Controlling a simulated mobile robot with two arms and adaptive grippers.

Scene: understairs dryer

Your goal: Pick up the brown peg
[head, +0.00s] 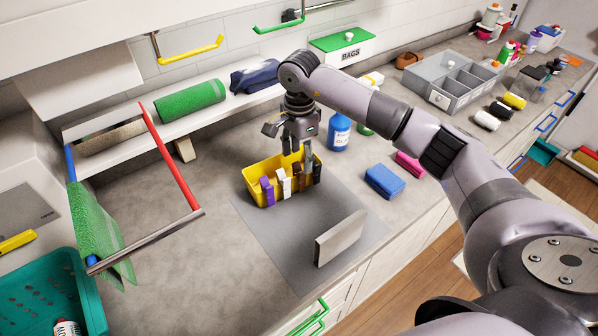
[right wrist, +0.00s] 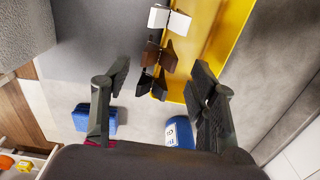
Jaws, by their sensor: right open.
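The brown peg (head: 299,177) is clipped upright on the front rim of the yellow bin (head: 254,186), between a white peg (head: 284,184) and a black peg (head: 317,172). A purple peg (head: 267,190) is at the left end of the row. My right gripper (head: 298,147) is open and empty, just above the bin. In the right wrist view, the brown peg (right wrist: 159,56) shows ahead of the spread fingers (right wrist: 160,80), with the black peg (right wrist: 151,85) nearer the gap between the fingertips. My left gripper is not in view.
The bin stands on a grey mat (head: 285,236) with an upright grey block (head: 340,238) near its front. A blue bottle (head: 339,132) and a blue sponge (head: 384,181) are to the right. A rack with a red bar (head: 170,155) juts out at left.

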